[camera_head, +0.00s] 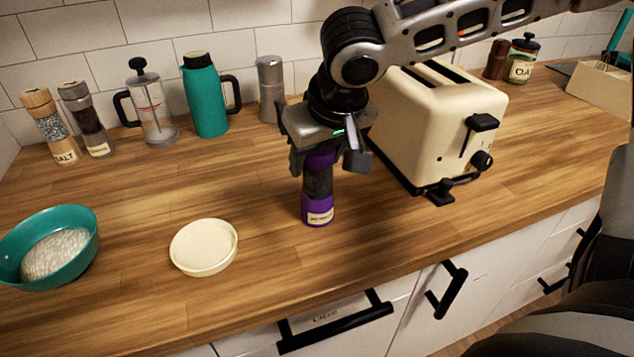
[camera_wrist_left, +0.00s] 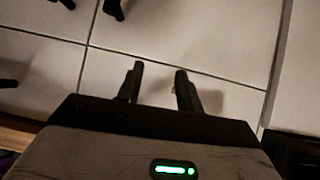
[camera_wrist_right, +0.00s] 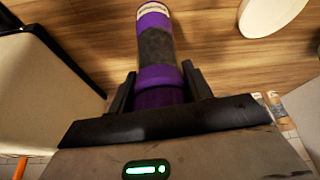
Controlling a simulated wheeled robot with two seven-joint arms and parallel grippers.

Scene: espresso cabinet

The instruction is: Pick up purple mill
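The purple mill (camera_head: 318,190) stands upright on the wooden counter, with a purple top, a dark see-through middle and a purple base with a pale label. Its base appears at counter level; I cannot tell whether it is slightly raised. My right gripper (camera_head: 326,162) comes down from above, with its fingers on both sides of the mill's purple top. In the right wrist view the mill (camera_wrist_right: 156,45) lies between the fingers (camera_wrist_right: 160,78), which look closed against it.
A cream toaster (camera_head: 440,125) stands close right of the mill. A cream round dish (camera_head: 204,247) and a teal bowl (camera_head: 85,245) are to the left. A teal jug (camera_head: 205,100), French press (camera_head: 153,110) and salt mill (camera_head: 50,128) stand along the wall.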

